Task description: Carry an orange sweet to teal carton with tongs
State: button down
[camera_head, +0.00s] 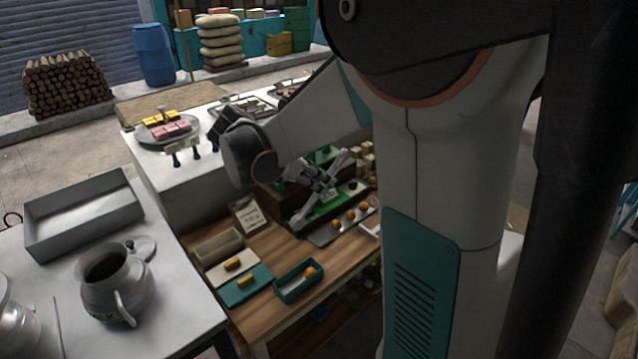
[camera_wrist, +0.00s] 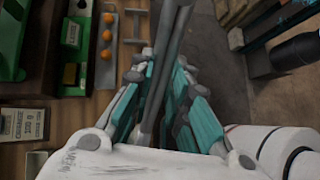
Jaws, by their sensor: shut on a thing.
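My gripper (camera_head: 318,184) is over the sweets stand at the back of the wooden table. In the wrist view it is shut on metal tongs (camera_wrist: 170,45), which extend away from the fingers; their tips are out of the frame. Three orange sweets (camera_head: 350,215) sit in a row on a narrow grey tray (camera_head: 322,238); they also show left of the tongs in the wrist view (camera_wrist: 107,35). I see no sweet held in the tongs.
Left of the carton lie a teal board (camera_head: 238,294) and a cream board (camera_head: 222,274) with yellow pieces. The white table at left holds a grey bin (camera_head: 85,219) and a metal pot (camera_head: 112,284). My arm hides the right side.

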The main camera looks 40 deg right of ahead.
jog(key=shift+r+p, duration=0.65)
jog(key=shift+r, duration=0.7)
jog(key=c, duration=1.8)
grip_release()
